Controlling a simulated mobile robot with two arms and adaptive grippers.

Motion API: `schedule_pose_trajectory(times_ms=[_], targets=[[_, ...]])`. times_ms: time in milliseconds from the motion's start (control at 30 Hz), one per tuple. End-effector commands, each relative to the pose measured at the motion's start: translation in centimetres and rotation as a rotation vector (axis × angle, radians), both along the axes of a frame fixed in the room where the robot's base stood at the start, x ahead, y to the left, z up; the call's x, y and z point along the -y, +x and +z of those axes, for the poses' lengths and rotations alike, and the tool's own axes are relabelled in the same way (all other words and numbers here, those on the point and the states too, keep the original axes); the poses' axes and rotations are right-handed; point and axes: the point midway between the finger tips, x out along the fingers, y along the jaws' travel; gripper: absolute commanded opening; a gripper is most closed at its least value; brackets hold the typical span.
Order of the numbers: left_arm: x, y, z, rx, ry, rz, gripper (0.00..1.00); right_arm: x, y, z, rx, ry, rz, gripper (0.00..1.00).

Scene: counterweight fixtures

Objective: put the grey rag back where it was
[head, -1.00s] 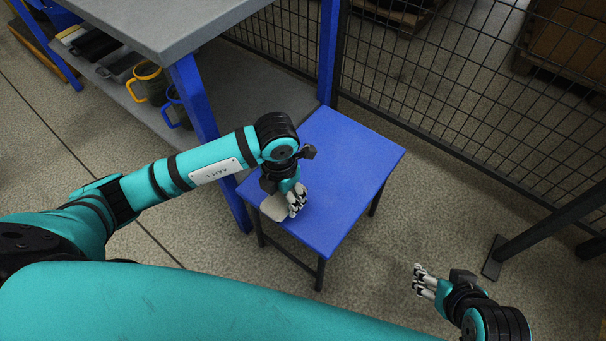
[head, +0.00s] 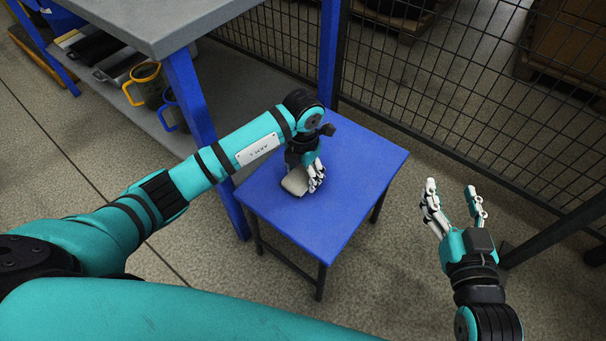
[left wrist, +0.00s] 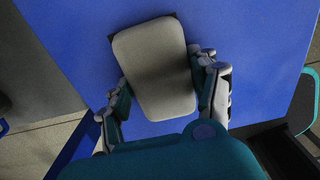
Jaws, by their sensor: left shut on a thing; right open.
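The grey rag (head: 294,182) is a pale, rounded rectangular pad over the blue table (head: 345,190), near its left side. It fills the middle of the left wrist view (left wrist: 155,65), with a finger along each side. My left gripper (head: 308,180) is shut on the rag. I cannot tell whether the rag touches the tabletop or hangs just above it. Small dark patches show on the blue surface by the rag's edges. My right gripper (head: 452,194) is open and empty, to the right of the table over the floor.
A workbench (head: 160,22) with a lower shelf stands at the upper left. On the shelf are a yellow-rimmed mug (head: 147,85), a blue-handled mug (head: 173,108) and several trays. A wire fence (head: 440,90) runs behind the table. The table's right half is clear.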

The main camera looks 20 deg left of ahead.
Motion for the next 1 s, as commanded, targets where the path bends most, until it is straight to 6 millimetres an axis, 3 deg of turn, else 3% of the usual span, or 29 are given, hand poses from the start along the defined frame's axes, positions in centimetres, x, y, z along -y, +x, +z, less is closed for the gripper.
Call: schedule_pose_trajectory(times_ms=[467,500,633,1000], targets=[[0.00,0.01,-0.39,0.001,0.000,0.000,0.31,-0.15,0.15,0.72,0.042,0.011,0.002,0.59],[0.01,0.00,-0.34,0.001,0.000,0.000,0.66,-0.17,0.16,0.83,0.044,0.011,0.003,0.59],[0.01,-0.01,-0.34,0.000,0.000,0.000,0.83,-0.15,0.16,0.82,0.043,0.011,0.002,0.59],[0.02,-0.02,-0.06,0.000,-0.001,0.000,0.85,-0.14,0.13,0.67,0.028,0.008,0.002,0.59]])
